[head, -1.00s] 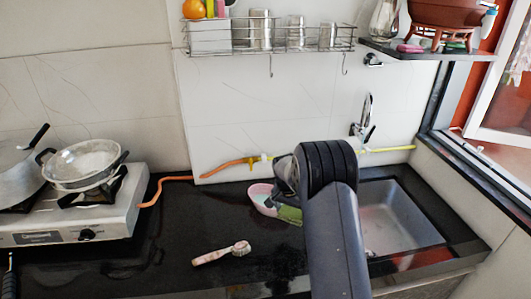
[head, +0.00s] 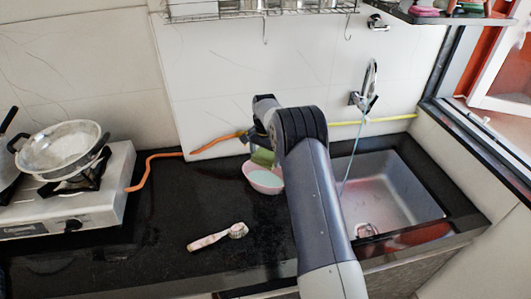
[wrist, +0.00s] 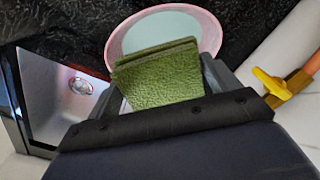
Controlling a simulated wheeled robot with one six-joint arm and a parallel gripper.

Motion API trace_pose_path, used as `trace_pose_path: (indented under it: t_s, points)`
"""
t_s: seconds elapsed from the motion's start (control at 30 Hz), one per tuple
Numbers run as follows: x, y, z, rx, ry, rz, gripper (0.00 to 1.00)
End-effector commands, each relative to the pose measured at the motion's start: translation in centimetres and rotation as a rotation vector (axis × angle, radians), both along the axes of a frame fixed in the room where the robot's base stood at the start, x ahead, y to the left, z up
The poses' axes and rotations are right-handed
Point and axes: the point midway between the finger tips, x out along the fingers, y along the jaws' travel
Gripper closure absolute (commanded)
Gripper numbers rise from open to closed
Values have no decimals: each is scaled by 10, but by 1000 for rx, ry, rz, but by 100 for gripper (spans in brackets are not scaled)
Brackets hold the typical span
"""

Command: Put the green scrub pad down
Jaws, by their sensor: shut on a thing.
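The green scrub pad (head: 263,157) is in my gripper (head: 262,146), held above the back edge of the pink bowl. In the wrist view the pad (wrist: 160,76) sits between the fingers of my gripper (wrist: 165,85) and overlaps the near part of the bowl (wrist: 206,24). The pink bowl (head: 265,183) with a pale inside stands on the black counter left of the sink. Whether the pad touches the bowl cannot be told.
The sink (head: 388,197) lies to the right, with a tap (head: 367,88) behind it. A brush (head: 218,237) lies on the counter (head: 165,215) in front. A gas stove (head: 75,195) with a pan (head: 60,150) is at left. An orange hose (head: 150,168) runs along the wall.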

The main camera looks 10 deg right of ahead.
Motion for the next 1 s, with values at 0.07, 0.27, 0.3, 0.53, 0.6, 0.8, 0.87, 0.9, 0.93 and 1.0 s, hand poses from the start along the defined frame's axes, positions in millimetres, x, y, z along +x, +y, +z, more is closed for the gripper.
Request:
trace_pose_path:
  t_s: [0.07, 0.27, 0.3, 0.53, 0.6, 0.8, 0.87, 0.9, 0.93, 1.0]
  points:
    - [0, 0, -14, 0, 1, 0, 42]
    - [0, 0, -38, -1, 1, 0, 42]
    - [0, 0, -42, 0, 0, 0, 42]
    - [0, 0, -68, -1, 1, 0, 42]
    - [0, 0, -72, -1, -1, 0, 42]
    - [0, 0, -77, 0, -1, 0, 42]
    - [0, 0, -77, 0, -1, 0, 42]
    - [0, 0, -77, 0, -1, 0, 42]
    - [0, 0, -77, -1, -1, 0, 42]
    - [0, 0, -77, -1, -1, 0, 16]
